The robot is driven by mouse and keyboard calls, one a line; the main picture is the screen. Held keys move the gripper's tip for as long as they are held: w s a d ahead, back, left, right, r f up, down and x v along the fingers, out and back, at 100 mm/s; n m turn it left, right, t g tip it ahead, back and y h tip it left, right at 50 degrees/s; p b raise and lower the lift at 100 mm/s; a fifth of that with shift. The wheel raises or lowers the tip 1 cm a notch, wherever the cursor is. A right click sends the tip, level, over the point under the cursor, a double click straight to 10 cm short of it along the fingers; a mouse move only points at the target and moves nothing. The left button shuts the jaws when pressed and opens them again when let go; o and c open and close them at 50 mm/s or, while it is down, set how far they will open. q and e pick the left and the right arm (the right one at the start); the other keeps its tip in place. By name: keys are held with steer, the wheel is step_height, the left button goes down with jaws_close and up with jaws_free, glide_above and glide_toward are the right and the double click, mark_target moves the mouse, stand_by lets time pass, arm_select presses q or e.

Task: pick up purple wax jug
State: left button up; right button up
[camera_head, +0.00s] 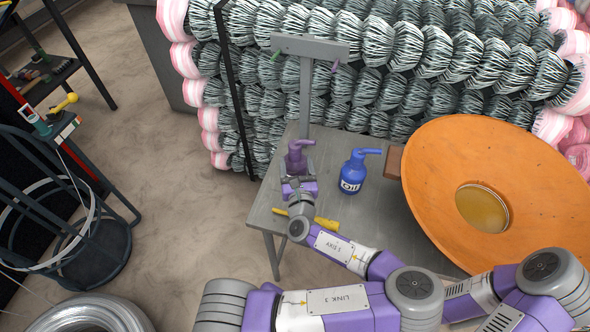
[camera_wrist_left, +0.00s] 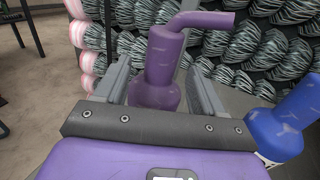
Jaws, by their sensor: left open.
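The purple wax jug (camera_head: 296,156) stands upright on the grey metal table (camera_head: 263,218), near its left side. In the left wrist view the jug (camera_wrist_left: 160,72) has a rounded body, a narrower neck and a spout pointing right. My left gripper (camera_head: 298,177) is right at the jug, on its near side. In the left wrist view the fingers are open, one on each side of the jug's body. Whether they touch it I cannot tell. The jug's base is partly hidden by the gripper. My right gripper is not in view.
A blue oil jug (camera_head: 352,174) stands just right of the purple jug. A large orange dish (camera_head: 545,165) fills the table's right side. A yellow tool (camera_head: 326,222) lies under my arm. A grey post (camera_head: 306,85) and stacked wire rolls (camera_head: 420,50) stand behind.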

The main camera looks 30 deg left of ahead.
mark_target(296, 159)
arm_select(q)
steer(key=x, duration=0.1)
steer(key=b+x, duration=0.1)
steer(key=x, duration=0.3)
steer(key=shift+w+a+f+b, duration=0.1)
steer(key=shift+w+f+b, duration=0.15)
steer(key=shift+b, duration=0.05)
steer(key=shift+w+a+r, duration=0.1)
steer(key=shift+w+a, duration=0.05)
steer(key=shift+w, duration=0.05)
jaws_close()
